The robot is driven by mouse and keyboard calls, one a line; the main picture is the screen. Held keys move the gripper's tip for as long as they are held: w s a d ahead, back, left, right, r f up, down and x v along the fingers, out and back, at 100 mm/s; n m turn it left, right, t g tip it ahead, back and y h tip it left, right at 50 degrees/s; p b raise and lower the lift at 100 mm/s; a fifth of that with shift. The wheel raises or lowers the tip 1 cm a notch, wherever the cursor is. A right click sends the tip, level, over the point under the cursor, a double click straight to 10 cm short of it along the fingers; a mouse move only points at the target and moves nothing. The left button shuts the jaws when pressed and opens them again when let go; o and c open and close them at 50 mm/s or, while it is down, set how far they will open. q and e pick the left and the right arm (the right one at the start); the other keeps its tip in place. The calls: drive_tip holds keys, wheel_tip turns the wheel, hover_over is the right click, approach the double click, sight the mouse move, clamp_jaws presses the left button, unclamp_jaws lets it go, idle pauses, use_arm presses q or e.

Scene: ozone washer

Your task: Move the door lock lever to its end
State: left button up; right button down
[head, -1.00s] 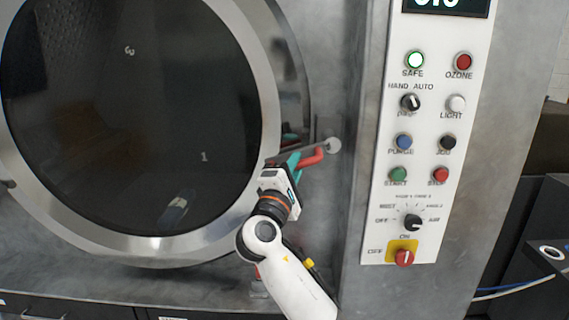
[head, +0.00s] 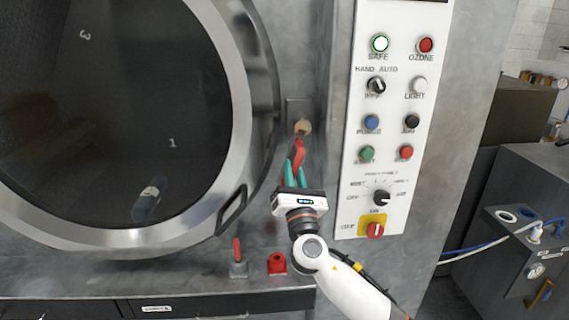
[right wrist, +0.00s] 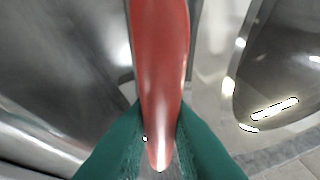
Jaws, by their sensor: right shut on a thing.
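The red door lock lever (head: 299,150) hangs down from its round pivot on the washer front, just right of the door (head: 239,100). My right gripper (head: 295,172) is shut on the lever's lower part, its teal fingers on either side. In the right wrist view the red lever (right wrist: 160,60) runs down between the two teal fingers (right wrist: 160,140), its tip showing between them. My left gripper is in neither view.
The control panel (head: 345,120) with several buttons and knobs stands right of the lever. A door handle (head: 231,211) lies left of my gripper. Below are a small red-tipped lever (head: 237,250) and a red fitting (head: 277,263) on the ledge.

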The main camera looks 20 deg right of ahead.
drive_tip(key=shift+s+d+r+n+y+p, duration=0.15)
drive_tip(key=shift+d+n+y+p, duration=0.35)
drive_tip(key=shift+d+n+y, duration=0.65)
drive_tip(key=shift+s+d+n+y+p, duration=0.2)
drive_tip(key=shift+d+n+y+p, duration=0.35)
drive_tip(key=shift+n, duration=1.1)
drive_tip(key=shift+a, duration=0.15)
drive_tip(key=c, duration=1.4)
unclamp_jaws()
drive_tip(key=shift+w, duration=0.1)
drive_tip(key=shift+o, duration=0.2)
drive_tip(key=shift+f, duration=0.2)
drive_tip(key=b+v, duration=0.4)
drive_tip(key=v, duration=0.8)
